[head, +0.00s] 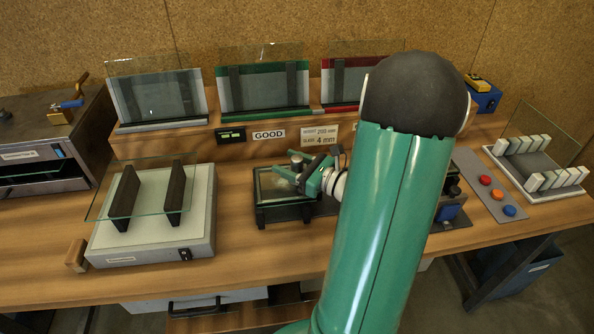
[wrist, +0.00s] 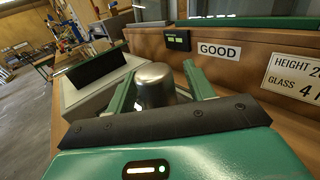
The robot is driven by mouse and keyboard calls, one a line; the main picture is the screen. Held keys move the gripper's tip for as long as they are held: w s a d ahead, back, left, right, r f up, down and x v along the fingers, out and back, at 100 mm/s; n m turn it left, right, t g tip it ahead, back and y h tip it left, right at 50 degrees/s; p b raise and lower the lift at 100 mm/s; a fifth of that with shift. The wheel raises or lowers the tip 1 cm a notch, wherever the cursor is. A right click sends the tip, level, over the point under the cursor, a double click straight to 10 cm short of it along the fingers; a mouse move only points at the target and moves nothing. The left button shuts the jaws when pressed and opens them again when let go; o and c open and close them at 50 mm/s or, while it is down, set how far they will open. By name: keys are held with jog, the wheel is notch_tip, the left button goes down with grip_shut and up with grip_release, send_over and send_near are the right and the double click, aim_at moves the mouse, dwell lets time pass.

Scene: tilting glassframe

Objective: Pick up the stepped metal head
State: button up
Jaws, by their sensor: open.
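The metal head (wrist: 155,88) shows in the wrist view as a shiny, rounded silver cylinder. It lies between the two green fingers of my gripper (wrist: 160,82), with the dark front bar of the gripper hiding its lower part. The fingers are apart, one on each side of it; I cannot tell whether either touches it. In the head view my gripper (head: 312,176) is over the dark-framed glass unit (head: 285,212) at the middle of the bench. I cannot make out the metal head clearly there, and my arm hides the area to the right.
Framed glass panels (head: 265,88) stand on the raised back shelf, above a GOOD sign (head: 268,134). A button panel (head: 490,188) and a white slotted rack (head: 540,165) are at right.

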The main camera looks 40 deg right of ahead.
jog(key=shift+c, duration=0.2)
grip_shut()
jog(key=shift+r, duration=0.1)
